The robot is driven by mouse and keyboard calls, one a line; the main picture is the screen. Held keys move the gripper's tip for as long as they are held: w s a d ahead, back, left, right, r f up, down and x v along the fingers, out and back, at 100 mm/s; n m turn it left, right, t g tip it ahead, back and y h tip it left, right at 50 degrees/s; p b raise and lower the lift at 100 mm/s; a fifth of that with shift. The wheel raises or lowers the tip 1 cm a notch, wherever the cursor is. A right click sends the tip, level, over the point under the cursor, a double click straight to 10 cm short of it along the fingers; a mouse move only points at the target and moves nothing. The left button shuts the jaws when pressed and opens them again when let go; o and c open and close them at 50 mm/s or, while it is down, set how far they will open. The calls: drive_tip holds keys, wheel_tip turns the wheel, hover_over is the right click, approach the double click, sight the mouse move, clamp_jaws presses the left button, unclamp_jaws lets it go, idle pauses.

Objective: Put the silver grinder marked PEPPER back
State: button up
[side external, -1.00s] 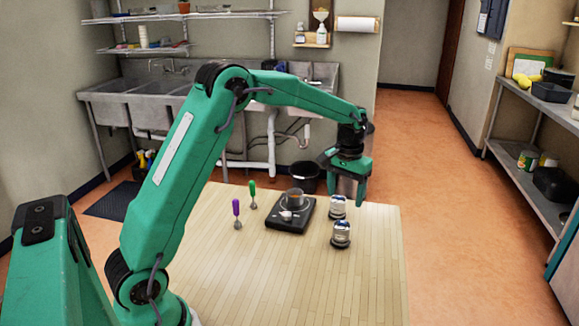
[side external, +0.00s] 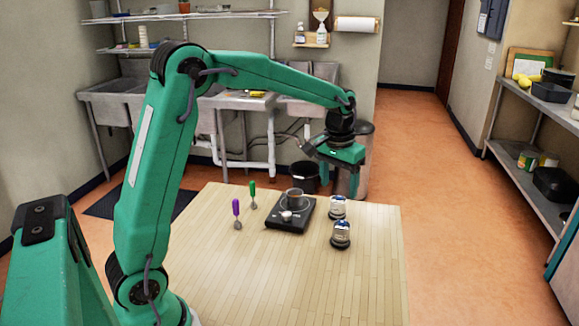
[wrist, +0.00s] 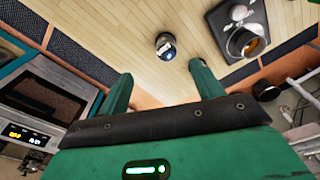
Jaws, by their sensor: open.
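Two small silver grinders with dark bases or bands stand on the wooden table near its right side, a rear one (side external: 338,207) and a front one (side external: 341,236). Their lettering is too small to read, so I cannot tell which is marked PEPPER. My gripper (side external: 333,170) is open and empty, above and behind the grinders near the table's far edge. In the wrist view one grinder (wrist: 165,46) shows beyond the gap between my two fingertips (wrist: 160,72), apart from both. I cannot tell which one it is; the other is not visible there.
A black scale (side external: 290,214) left of the grinders bears a clear jar (side external: 295,198) and a small white item. A purple-handled tool (side external: 236,209) and a green-handled tool (side external: 252,194) stand further left. The table's front part (side external: 290,285) is clear. A bin stands behind the table.

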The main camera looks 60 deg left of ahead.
drive_tip(key=s+d+r+m+t, duration=0.1)
drive_tip(key=s+d+r, duration=0.15)
drive_tip(key=s, duration=0.35)
drive_tip(key=s+d+r+t, duration=0.1)
drive_tip(key=s+r, duration=0.3)
drive_tip(key=s, duration=0.2)
drive_tip(key=s+d+f+m+t, duration=0.1)
drive_tip(key=s+d+m+t, duration=0.1)
drive_tip(key=s, duration=1)
drive_tip(key=shift+s+d+f+t, duration=0.15)
drive_tip(key=shift+s+f+t, duration=0.15)
drive_tip(key=shift+s, duration=0.1)
